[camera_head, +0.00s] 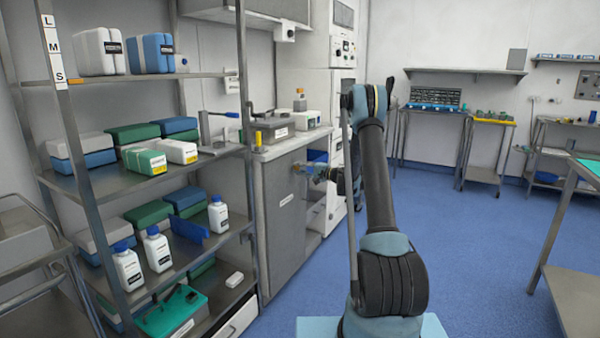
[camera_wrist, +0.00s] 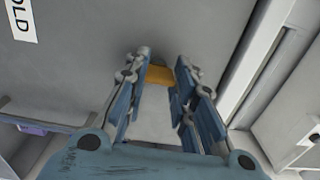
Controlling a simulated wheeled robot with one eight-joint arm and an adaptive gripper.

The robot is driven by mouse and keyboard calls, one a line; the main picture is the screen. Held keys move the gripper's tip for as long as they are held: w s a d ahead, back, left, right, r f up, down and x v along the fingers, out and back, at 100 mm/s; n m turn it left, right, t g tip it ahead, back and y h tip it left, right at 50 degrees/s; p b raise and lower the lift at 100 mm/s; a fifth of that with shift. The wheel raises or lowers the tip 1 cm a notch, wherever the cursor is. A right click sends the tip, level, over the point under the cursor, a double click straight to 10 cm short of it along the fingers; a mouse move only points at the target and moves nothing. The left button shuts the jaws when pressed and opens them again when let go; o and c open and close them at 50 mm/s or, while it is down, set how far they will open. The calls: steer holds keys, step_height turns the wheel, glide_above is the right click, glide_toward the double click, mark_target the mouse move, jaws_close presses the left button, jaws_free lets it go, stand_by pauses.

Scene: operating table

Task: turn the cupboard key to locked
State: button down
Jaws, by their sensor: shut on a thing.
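The grey cupboard (camera_head: 276,215) stands behind the shelf rack in the head view, and its door face (camera_wrist: 95,45) fills much of the wrist view. An orange-yellow key (camera_wrist: 160,75) sits between my fingertips, close against the door. My gripper (camera_wrist: 163,62) is shut on it, one finger on each side. In the head view my gripper (camera_head: 318,173) is at the right edge of the cupboard front, small and partly hidden by my arm. The key's shaft and the lock are hidden, so I cannot tell how far the key is turned.
A metal shelf rack (camera_head: 245,150) with boxes and bottles stands left of the cupboard. A white label (camera_wrist: 22,20) is on the door. A tall white cabinet (camera_head: 320,60) stands behind. The blue floor (camera_head: 480,240) to the right is open, with a metal table (camera_head: 580,300) at the edge.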

steer(key=shift+a+f, duration=0.15)
steer(key=shift+f, duration=0.15)
steer(key=c, duration=1.2)
jaws_free()
steer(key=shift+c, duration=0.2)
steer(key=shift+r, duration=0.1)
steer(key=v, duration=1.2)
